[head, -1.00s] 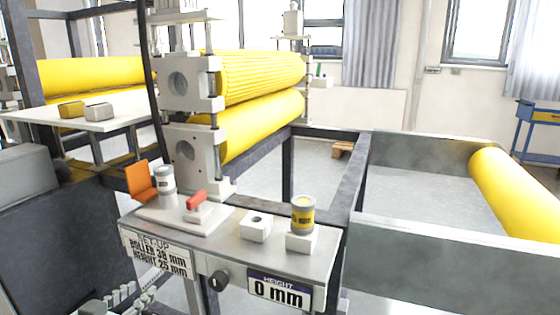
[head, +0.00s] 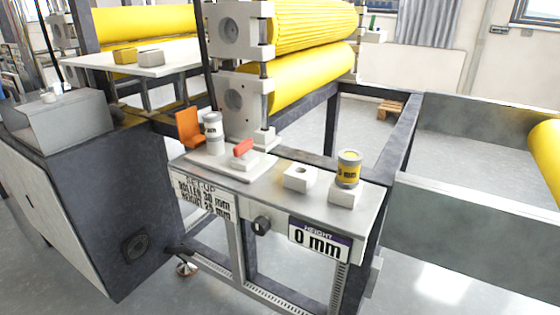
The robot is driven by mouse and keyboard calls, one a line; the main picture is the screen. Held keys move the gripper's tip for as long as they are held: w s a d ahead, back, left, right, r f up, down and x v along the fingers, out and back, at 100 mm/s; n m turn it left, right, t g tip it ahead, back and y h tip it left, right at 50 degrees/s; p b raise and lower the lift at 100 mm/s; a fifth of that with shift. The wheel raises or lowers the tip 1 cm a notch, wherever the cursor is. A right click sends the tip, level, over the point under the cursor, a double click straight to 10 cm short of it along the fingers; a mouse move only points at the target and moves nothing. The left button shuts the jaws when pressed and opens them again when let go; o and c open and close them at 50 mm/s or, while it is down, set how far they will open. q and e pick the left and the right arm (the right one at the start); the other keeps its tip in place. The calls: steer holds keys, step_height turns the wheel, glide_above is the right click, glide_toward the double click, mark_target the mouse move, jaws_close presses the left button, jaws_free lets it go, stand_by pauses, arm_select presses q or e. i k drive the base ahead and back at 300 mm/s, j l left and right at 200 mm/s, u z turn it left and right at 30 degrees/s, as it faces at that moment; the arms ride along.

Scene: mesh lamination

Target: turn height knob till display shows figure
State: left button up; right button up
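The height knob (head: 261,225) is a small black round knob on the front face of the grey machine shelf. The height display (head: 319,242) is to its right and reads "0 mm". A set-up sign (head: 206,196) left of the knob appears to read "ROLLER 38 mm" and "HEIGHT 25 mm"; its print is small. Neither of my grippers is in view.
Yellow rollers (head: 310,75) stand behind. Floor in front is open.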

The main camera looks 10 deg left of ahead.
mark_target(260, 226)
steer(key=k+l+u, duration=0.1)
steer(key=u, duration=0.3)
steer(key=k+u, duration=0.25)
steer(key=u, duration=0.2)
